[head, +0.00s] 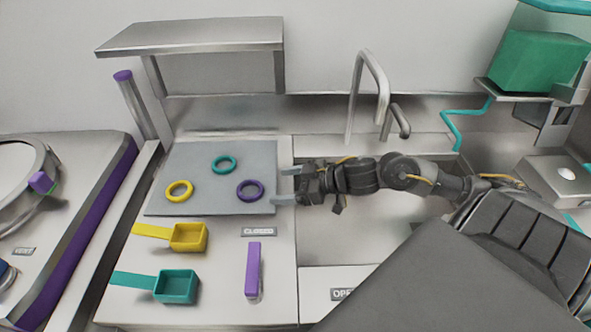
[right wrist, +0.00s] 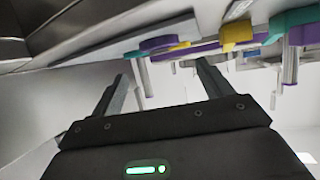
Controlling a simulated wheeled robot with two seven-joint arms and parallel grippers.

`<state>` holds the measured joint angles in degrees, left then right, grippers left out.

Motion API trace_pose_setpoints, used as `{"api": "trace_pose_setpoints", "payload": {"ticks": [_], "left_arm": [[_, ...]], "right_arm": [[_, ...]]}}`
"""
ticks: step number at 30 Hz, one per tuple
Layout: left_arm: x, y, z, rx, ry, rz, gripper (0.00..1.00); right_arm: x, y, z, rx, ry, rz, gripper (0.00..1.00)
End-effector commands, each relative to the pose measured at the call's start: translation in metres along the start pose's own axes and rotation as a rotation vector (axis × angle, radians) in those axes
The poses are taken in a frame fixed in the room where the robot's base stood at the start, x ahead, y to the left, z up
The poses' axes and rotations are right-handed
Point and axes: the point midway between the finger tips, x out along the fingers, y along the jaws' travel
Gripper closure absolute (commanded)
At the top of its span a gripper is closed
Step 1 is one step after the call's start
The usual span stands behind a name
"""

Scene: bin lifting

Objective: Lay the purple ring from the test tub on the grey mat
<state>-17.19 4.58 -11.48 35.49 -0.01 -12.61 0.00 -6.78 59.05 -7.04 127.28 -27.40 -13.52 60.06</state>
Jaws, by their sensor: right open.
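The purple ring (head: 250,190) lies flat on the grey mat (head: 205,199), near its right edge. A teal ring (head: 224,165) and a yellow ring (head: 179,191) lie on the same mat, apart from it. My right gripper (head: 284,186) is just right of the purple ring, fingers pointing left, open and empty, with a small gap to the ring. In the right wrist view my right gripper (right wrist: 162,72) shows two spread fingers. I cannot tell which basin is the test tub. My left gripper is out of view.
A yellow scoop (head: 188,237), a teal scoop (head: 176,286) and a purple handle (head: 253,268) by a "CLOSED" label (head: 259,232) are in front of the mat. A metal shelf (head: 195,37) overhangs behind. A tap (head: 372,75) stands behind my right arm, over a recessed basin.

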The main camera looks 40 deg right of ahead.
Motion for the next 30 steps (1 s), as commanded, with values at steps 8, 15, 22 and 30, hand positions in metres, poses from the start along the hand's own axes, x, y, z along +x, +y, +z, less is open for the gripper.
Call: {"api": "trace_pose_setpoints", "payload": {"ticks": [8,15,22,30], "left_arm": [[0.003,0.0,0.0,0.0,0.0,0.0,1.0],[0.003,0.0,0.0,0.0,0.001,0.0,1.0],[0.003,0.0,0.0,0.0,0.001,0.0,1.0],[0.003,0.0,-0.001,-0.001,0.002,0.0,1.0]], "right_arm": [[-0.028,0.0,0.001,0.0,-0.002,0.001,0.21],[-0.033,0.0,0.0,-0.001,0.0,-0.001,0.21],[-0.033,0.0,0.0,-0.001,0.0,0.0,0.21],[-0.033,0.0,0.0,-0.001,0.0,0.0,0.21]]}}
